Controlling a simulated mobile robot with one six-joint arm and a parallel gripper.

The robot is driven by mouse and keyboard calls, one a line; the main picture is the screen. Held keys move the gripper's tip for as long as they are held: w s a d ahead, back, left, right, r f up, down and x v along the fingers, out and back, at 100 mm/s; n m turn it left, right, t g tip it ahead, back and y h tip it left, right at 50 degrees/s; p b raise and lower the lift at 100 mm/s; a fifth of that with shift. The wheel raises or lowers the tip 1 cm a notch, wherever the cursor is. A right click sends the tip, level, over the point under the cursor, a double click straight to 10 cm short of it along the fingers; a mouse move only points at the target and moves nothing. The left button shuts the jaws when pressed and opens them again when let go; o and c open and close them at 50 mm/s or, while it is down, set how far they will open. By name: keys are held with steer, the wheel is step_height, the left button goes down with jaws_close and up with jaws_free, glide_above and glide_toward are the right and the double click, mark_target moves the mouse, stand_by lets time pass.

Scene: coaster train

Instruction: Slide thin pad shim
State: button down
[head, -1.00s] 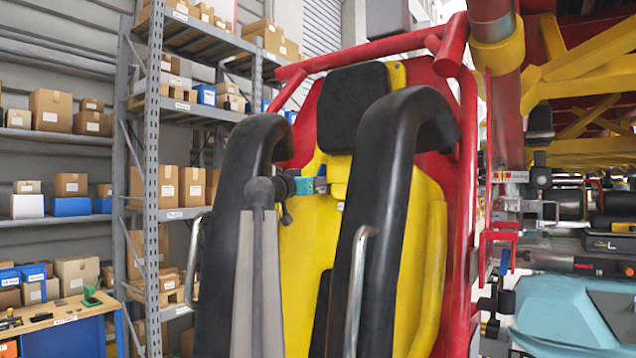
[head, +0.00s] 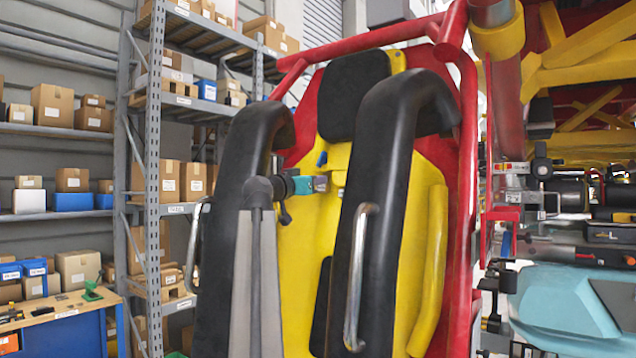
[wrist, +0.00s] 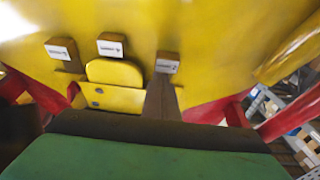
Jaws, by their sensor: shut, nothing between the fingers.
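My gripper (head: 322,184) is teal and grey and reaches between the black shoulder restraints in front of the yellow seat back (head: 430,255). In the wrist view its shut fingers (wrist: 162,92) show as one narrow grey-brown wedge with nothing held. The wedge points at the right one of three small grey blocks with white labels (wrist: 167,63); I cannot tell if they touch. The middle block (wrist: 112,46) is above a yellow bolted plate (wrist: 112,85), and the left block (wrist: 60,50) is farther left. I cannot tell which piece is the thin pad shim.
Black padded restraints (head: 378,200) stand on both sides of my arm, with a metal handle (head: 357,275) on the right one. A red tube frame (head: 462,220) surrounds the seat. Shelves with boxes (head: 171,180) and a workbench (head: 60,312) are at the left.

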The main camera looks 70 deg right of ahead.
steer(key=shift+f, duration=0.5)
steer(key=r+b+v, duration=0.1)
steer(key=b+v, duration=0.4)
steer(key=v, duration=1.5)
steer(key=shift+r, duration=0.15)
